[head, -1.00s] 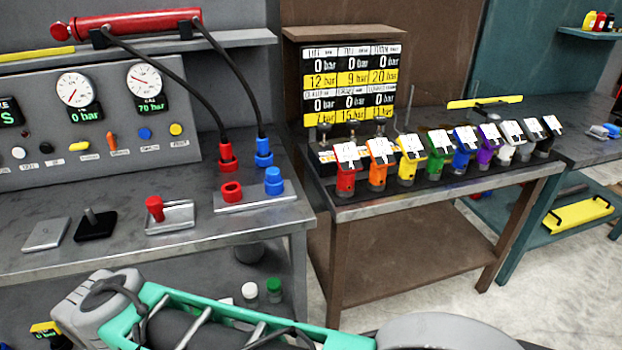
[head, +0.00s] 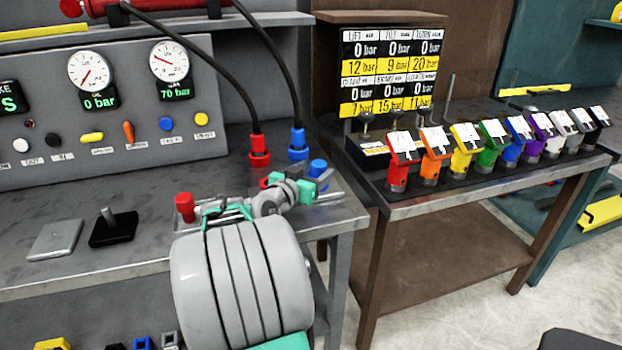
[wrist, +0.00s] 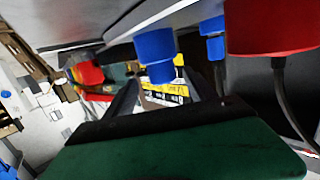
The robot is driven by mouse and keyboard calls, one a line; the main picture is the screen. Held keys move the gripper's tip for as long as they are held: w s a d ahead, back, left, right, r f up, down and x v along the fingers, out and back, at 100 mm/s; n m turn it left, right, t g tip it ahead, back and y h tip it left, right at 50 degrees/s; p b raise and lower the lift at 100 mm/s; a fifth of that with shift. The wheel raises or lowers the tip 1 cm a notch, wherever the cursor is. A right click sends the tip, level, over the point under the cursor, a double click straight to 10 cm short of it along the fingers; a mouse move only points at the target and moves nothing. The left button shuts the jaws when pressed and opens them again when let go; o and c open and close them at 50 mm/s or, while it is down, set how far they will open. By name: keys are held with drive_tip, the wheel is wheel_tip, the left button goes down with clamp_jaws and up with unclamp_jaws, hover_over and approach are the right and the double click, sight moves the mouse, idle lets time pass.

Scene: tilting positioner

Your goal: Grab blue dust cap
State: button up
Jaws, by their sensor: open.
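The blue dust cap (head: 318,168) stands on the metal strip at the right end of the grey bench. In the wrist view, which is upside down, the blue cap (wrist: 155,46) appears near the gap between my fingertips. My gripper (head: 328,190) is open and reaches over the bench from the left, its fingers close to the cap. In the wrist view my gripper (wrist: 162,82) has one finger on each side of the gap. I cannot tell whether either finger touches the cap. My arm hides part of the strip.
A red ring (head: 264,183), partly hidden, sits left of the cap. Red (head: 259,150) and blue (head: 298,146) hose connectors rise behind. A red-knobbed lever (head: 184,207) stands farther left. The brown bench (head: 450,195) at the right carries several coloured units.

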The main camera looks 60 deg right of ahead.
sight(323, 162)
drive_tip(key=d, duration=0.4)
drive_tip(key=d+f, duration=0.1)
drive_tip(key=d, duration=0.1)
drive_tip(key=shift+w+d+p, duration=0.15)
drive_tip(key=shift+d+p, duration=0.25)
drive_tip(key=shift+c, duration=0.2)
clamp_jaws()
